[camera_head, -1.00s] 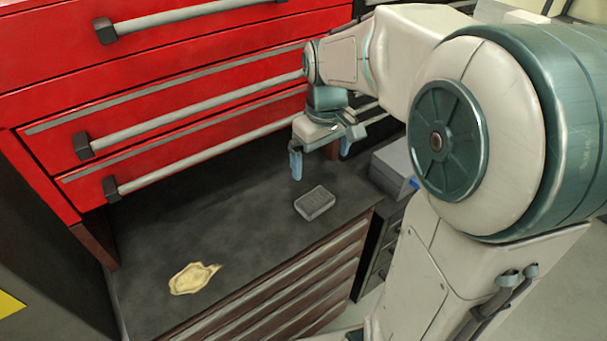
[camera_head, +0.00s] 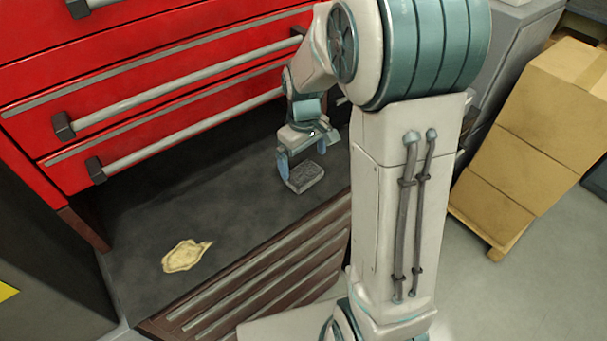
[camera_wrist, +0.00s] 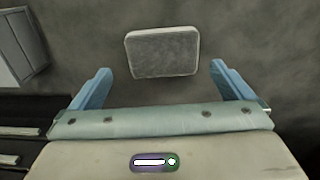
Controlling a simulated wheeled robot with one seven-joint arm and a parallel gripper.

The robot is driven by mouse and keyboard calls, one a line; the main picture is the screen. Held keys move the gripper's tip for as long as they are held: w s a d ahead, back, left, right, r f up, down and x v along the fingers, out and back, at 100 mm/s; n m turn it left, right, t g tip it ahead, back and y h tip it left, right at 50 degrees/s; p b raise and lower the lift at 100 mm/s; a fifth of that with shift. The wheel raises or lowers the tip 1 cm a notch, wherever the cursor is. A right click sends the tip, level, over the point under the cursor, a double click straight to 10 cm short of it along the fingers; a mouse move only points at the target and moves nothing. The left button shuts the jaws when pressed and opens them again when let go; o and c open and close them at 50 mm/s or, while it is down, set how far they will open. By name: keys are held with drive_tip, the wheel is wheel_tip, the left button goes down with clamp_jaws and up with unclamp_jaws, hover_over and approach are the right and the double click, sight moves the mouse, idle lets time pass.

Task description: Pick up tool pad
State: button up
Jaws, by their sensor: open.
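The tool pad (camera_head: 306,177) is a small grey, rounded rectangular block lying flat on the dark worktop. My gripper (camera_head: 301,168) is just above and behind it in the head view, pointing down. In the wrist view the pad (camera_wrist: 162,52) lies ahead of the fingertips, centred roughly between them. The gripper's two blue fingers (camera_wrist: 160,82) are spread apart with nothing between them. The pad appears narrower than the gap. I cannot tell the exact height of the fingertips over the worktop.
The dark worktop (camera_head: 150,230) holds a flat yellowish patch (camera_head: 186,256) at the left. Red drawers with grey bar handles (camera_head: 150,93) overhang its back. Cardboard boxes (camera_head: 540,130) stand on a pallet at the right. A grey box-like thing (camera_wrist: 22,45) shows at the wrist view's upper left.

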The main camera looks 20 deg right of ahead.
sight(302, 171)
drive_tip(key=shift+s+a+f+p, duration=0.15)
drive_tip(key=shift+f+p, duration=0.3)
drive_tip(key=shift+f, duration=1.8)
drive_tip(key=c, duration=0.9)
drive_tip(key=shift+r, duration=0.2)
drive_tip(key=shift+r, duration=0.25)
wheel_tip(302, 171, up, 4)
drive_tip(key=shift+s+f+b, duration=0.15)
drive_tip(key=shift+f+b, duration=0.05)
drive_tip(key=shift+b, duration=0.4)
drive_tip(key=s+r+b, duration=0.1)
drive_tip(key=s+r, duration=0.2)
drive_tip(key=s, duration=0.2)
drive_tip(key=s+d+r, duration=0.1)
drive_tip(key=s+r, duration=0.2)
drive_tip(key=s, duration=0.3)
drive_tip(key=shift+d+r+b, duration=0.15)
drive_tip(key=shift+r+b, duration=0.15)
drive_tip(key=shift+b, duration=0.1)
drive_tip(key=shift+s, duration=0.1)
